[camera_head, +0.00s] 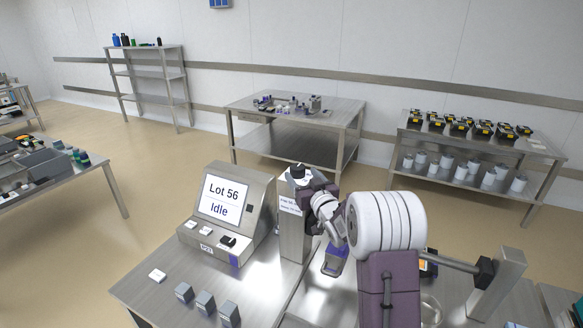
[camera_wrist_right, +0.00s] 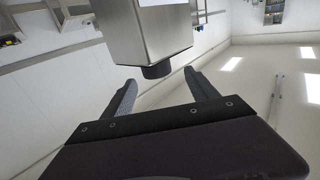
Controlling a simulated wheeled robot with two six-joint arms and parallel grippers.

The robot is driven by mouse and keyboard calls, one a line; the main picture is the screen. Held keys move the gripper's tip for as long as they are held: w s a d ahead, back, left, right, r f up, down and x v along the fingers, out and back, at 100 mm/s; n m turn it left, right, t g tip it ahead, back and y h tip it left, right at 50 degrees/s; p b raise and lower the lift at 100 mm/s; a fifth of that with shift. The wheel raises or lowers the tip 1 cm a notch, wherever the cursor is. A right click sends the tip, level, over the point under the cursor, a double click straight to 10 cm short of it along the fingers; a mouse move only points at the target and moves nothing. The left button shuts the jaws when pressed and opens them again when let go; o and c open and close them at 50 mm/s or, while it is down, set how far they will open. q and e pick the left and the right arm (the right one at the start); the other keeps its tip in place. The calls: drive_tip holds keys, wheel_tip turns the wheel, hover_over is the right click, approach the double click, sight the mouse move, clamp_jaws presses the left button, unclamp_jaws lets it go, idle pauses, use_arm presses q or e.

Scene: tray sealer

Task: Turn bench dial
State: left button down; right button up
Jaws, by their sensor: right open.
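A black round dial (camera_head: 299,170) sits on top of a narrow metal post (camera_head: 291,232) with a printed label, right of the screen console. In the right wrist view the same dark dial (camera_wrist_right: 155,71) juts from the end of the metal housing (camera_wrist_right: 145,35). My right gripper (camera_wrist_right: 162,88) is open, with its two fingers apart and the dial showing between their tips. I cannot tell whether either finger touches it. In the head view my right gripper (camera_head: 313,185) is beside the dial, partly hidden by my wrist. My left gripper is out of view.
A console (camera_head: 228,205) reads "Lot 56 Idle" and carries a smaller black knob (camera_head: 228,241). Several grey blocks (camera_head: 205,303) stand on the bench (camera_head: 150,297) in front. A blue-purple part (camera_head: 334,262) is below my wrist. A table (camera_head: 345,108) stands behind.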

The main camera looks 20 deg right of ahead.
sight(296, 164)
drive_tip(key=shift+d+r+p, duration=0.15)
drive_tip(key=shift+d+p, duration=0.05)
drive_tip(key=shift+p, duration=0.1)
drive_tip(key=w+p, duration=0.2)
drive_tip(key=p, duration=0.1)
drive_tip(key=w+p, duration=0.1)
drive_tip(key=w, duration=0.1)
drive_tip(key=shift+w+d+r, duration=0.1)
drive_tip(key=shift+d+r, duration=0.05)
drive_tip(key=shift+r, duration=0.2)
drive_tip(key=w, duration=0.1)
drive_tip(key=w+f, duration=0.1)
drive_tip(key=w, duration=0.1)
drive_tip(key=shift+w, duration=0.1)
drive_tip(key=shift+w+d, duration=0.15)
drive_tip(key=shift+w, duration=0.5)
drive_tip(key=c, duration=1.4)
drive_tip(key=shift+o, duration=0.2)
